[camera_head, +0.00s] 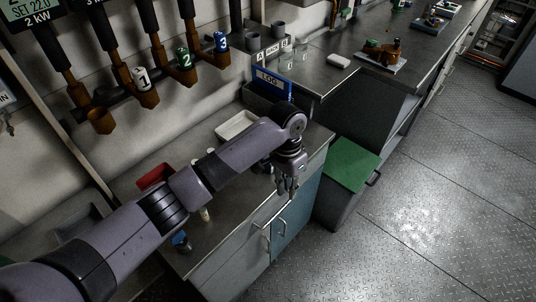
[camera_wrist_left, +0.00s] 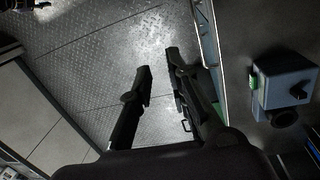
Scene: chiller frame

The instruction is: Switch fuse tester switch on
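The fuse tester is most likely the small blue-grey box (camera_wrist_left: 283,76) at the right of the left wrist view. It has a black knob-like switch (camera_wrist_left: 297,91) on its face and a green cylinder (camera_wrist_left: 254,82) at its side. I cannot tell the switch's position. In the head view my arm and gripper largely hide that part of the bench. My left gripper (camera_head: 287,191) hangs by the bench's front edge, fingers down. Its fingers (camera_wrist_left: 158,62) are apart with nothing between them, to the left of the box and not touching it. My right gripper is not in view.
The metal bench (camera_head: 222,240) has cupboard doors with handles below. On it are a white tray (camera_head: 236,126), a red bin (camera_head: 155,176) and a blue LOG binder (camera_head: 272,82). The floor (camera_head: 425,215) beyond is clear.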

